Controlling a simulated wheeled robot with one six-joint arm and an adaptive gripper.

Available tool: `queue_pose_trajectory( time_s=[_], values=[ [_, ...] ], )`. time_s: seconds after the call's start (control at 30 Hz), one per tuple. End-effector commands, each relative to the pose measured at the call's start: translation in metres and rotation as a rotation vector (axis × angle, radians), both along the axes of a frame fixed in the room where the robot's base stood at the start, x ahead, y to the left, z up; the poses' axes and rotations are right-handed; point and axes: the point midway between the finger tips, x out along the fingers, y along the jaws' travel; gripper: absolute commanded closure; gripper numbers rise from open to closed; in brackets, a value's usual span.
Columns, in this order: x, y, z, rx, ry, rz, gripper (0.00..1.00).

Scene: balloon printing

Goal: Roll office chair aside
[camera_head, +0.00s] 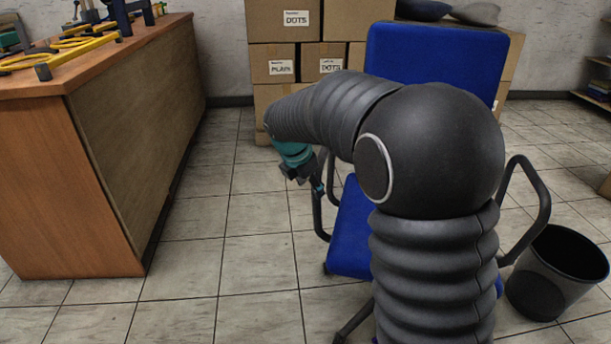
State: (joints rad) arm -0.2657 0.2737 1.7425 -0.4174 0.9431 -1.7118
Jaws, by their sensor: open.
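The blue office chair (430,55) stands on the tiled floor in the middle right of the view, with black armrests. My arm hides much of its seat and its right side. My gripper (318,184) is open, close to the left armrest of the chair and pointing down and to the right. I cannot tell whether the fingers touch the armrest or are around it. The chair's base is mostly hidden, with one leg showing at the bottom.
A wooden workbench (60,190) with yellow tools stands at the left. Cardboard boxes (285,30) are stacked behind the chair against the wall. A black waste bin (545,290) stands right of the chair. Bare floor (235,235) lies between bench and chair.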

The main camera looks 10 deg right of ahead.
Motion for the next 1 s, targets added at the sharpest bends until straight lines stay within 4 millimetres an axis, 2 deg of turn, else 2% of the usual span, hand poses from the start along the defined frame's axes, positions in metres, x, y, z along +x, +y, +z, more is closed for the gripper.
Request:
queue_pose_trajectory(
  time_s=[0.03, 0.2, 0.4, 0.6, 0.9, 0.97, 1.0],
  values=[
    [0.002, -0.003, -0.011, -0.001, 0.003, -0.001, 0.44],
    [0.011, -0.010, -0.036, 0.000, 0.003, -0.002, 0.44],
    [0.018, -0.017, -0.059, 0.000, 0.002, -0.002, 0.44],
    [0.021, -0.020, -0.068, 0.001, 0.000, -0.001, 0.44],
    [0.022, -0.020, -0.069, 0.000, 0.000, -0.001, 0.44],
    [0.022, -0.020, -0.069, 0.000, 0.000, -0.001, 0.57],
    [0.022, -0.020, -0.069, 0.000, 0.000, -0.001, 0.67]
  ],
)
